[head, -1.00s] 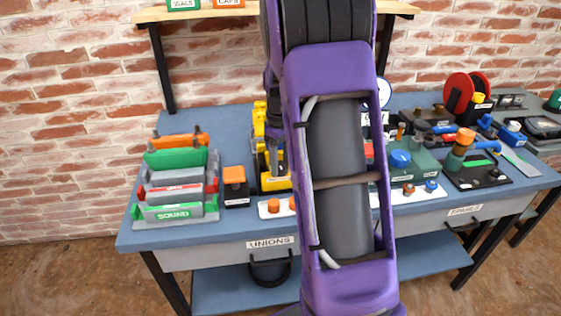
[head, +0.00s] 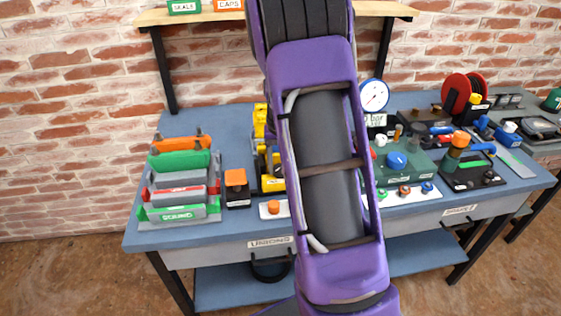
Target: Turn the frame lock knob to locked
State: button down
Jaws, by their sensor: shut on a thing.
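The yellow frame device (head: 272,183) stands on the blue bench, left of my purple arm, which covers its right side. My gripper (head: 271,148) shows only as a narrow dark strip at the arm's left edge, over the yellow frame. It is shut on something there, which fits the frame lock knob. The knob itself is hidden behind the gripper and arm, so its setting cannot be read.
An orange-topped black block (head: 237,188) and a grey rack with green and red bars (head: 180,196) stand to the left. An orange knob on a white plate (head: 273,207) sits in front. A gauge (head: 373,95) and a green box with a blue knob (head: 396,161) stand to the right.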

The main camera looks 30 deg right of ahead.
jog(key=m+p, duration=0.1)
jog(key=m, duration=0.3)
jog(key=shift+r+p, duration=0.1)
jog(key=shift+p, duration=0.2)
jog(key=shift+m+p, duration=0.55)
jog(key=shift+m, duration=1.15)
jog(key=shift+c, duration=1.4)
grip_release()
notch_tip(320, 180, up, 17)
jog(key=p, duration=0.1)
jog(key=shift+r+p, duration=0.15)
jog(key=shift+p, duration=0.2)
